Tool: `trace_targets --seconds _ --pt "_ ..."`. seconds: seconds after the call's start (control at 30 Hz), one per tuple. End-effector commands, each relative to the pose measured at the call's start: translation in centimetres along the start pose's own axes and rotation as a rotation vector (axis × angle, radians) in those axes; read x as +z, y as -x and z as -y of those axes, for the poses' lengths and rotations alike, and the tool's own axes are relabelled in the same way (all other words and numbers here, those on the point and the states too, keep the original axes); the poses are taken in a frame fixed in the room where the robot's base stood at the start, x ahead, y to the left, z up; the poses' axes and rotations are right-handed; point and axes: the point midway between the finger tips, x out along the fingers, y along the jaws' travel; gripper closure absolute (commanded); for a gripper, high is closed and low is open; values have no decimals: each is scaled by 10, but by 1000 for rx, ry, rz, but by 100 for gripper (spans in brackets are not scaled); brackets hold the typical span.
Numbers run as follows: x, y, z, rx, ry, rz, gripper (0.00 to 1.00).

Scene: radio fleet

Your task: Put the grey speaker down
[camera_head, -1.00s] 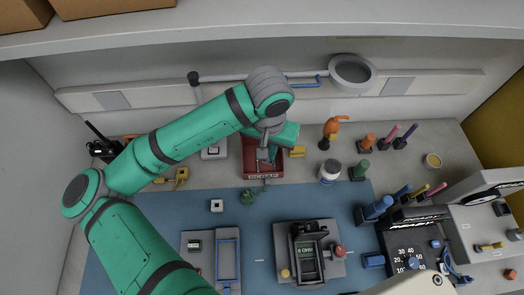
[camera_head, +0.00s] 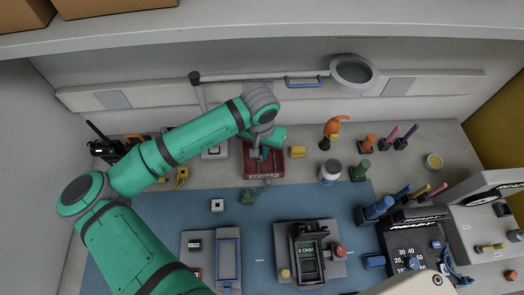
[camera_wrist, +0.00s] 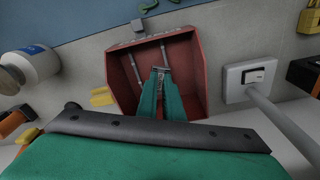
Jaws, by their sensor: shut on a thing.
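My gripper (camera_head: 262,155) is over the red scrap bin (camera_head: 248,170), pointing down into it. In the wrist view, my gripper (camera_wrist: 160,75) has its green fingers close together inside the outline of the red bin (camera_wrist: 195,60). It is shut on a small grey piece (camera_wrist: 160,83), taken to be the grey speaker, which is mostly hidden between the fingers. I cannot tell whether the piece touches the bin floor.
A yellow block (camera_head: 298,152) lies right of the bin and a white switch plate (camera_head: 214,152) left of it. A white jar (camera_head: 330,173) stands farther right. A blue mat (camera_head: 320,205) with a meter (camera_head: 308,250) lies in front. A lamp arm (camera_head: 260,76) spans behind.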

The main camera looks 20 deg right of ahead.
Motion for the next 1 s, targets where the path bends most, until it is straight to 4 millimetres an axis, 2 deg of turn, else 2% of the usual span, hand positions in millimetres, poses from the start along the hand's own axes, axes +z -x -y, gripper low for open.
trace_targets --seconds 0.3,0.4,0.77,0.87,1.0 --pt "0 -5 -2 2 -1 1 100" --pt "0 -5 -1 1 0 1 75" --pt "1 -3 2 -1 3 0 75" --pt "0 4 1 -1 1 -1 75" --pt "0 28 1 0 1 -2 75"
